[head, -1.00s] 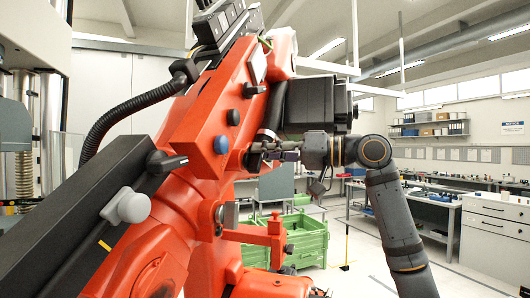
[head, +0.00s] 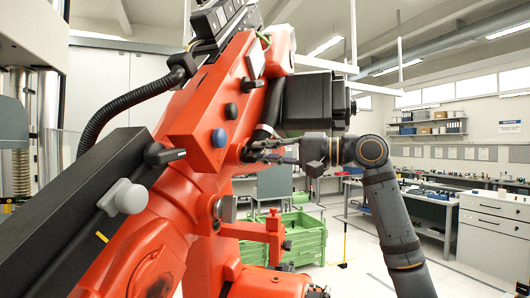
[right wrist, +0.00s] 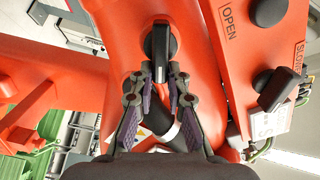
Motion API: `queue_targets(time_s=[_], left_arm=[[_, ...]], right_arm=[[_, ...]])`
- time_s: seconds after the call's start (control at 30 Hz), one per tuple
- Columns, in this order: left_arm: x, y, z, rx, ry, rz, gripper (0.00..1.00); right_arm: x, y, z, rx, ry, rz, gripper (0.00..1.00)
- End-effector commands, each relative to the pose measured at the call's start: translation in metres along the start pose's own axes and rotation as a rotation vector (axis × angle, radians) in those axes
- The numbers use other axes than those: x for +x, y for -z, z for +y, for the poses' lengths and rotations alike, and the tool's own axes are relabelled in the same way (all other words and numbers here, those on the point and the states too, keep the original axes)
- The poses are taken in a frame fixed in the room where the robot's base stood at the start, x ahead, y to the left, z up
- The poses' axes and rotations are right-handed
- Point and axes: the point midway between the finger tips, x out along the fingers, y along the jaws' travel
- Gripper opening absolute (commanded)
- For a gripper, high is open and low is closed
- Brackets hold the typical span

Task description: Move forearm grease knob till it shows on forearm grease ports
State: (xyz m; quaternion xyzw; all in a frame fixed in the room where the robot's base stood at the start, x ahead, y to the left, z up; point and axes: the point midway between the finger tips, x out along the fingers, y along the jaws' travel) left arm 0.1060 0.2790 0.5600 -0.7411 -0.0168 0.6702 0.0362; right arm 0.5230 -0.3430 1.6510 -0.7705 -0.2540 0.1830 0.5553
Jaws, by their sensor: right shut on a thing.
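My right gripper (head: 262,152) reaches in from the right to the side of the orange robot arm (head: 205,120). In the right wrist view, its two fingertips (right wrist: 160,78) are closed around the bar handle of a black knob (right wrist: 160,45). The knob sits on the orange housing, and its bar points nearly straight up and down in that view. I take this as the forearm grease knob, but no label for it or for the grease ports is readable. In the head view my fingers mostly hide it. My left gripper is not in view.
A black lever knob (right wrist: 275,90) stands beside a "SLOW" label. Green crates (head: 300,237) stand behind, lower down.

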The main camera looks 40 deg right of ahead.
Motion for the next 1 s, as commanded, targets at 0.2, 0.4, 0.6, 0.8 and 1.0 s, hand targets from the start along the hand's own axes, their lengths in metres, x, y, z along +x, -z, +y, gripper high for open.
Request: queue_targets(time_s=[0.2, 0.4, 0.6, 0.8, 1.0], left_arm=[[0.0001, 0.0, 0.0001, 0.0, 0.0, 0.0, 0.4], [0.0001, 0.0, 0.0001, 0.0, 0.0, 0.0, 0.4], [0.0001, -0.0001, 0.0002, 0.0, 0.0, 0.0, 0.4], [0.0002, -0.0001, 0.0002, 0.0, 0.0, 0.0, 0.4], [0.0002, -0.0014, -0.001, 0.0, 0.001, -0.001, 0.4]], right_arm=[[-0.0002, 0.0006, 0.0002, 0.014, 0.001, 0.002, 0.0], [-0.0002, 0.0006, 0.0001, 0.013, 0.0, 0.002, 0.0], [-0.0002, 0.0004, 0.0001, 0.012, 0.0, 0.001, 0.33], [-0.0002, 0.0002, 0.0002, 0.012, 0.0, 0.001, 0.38], [-0.0006, 0.0015, -0.0042, 0.012, 0.004, 0.0, 0.38]])
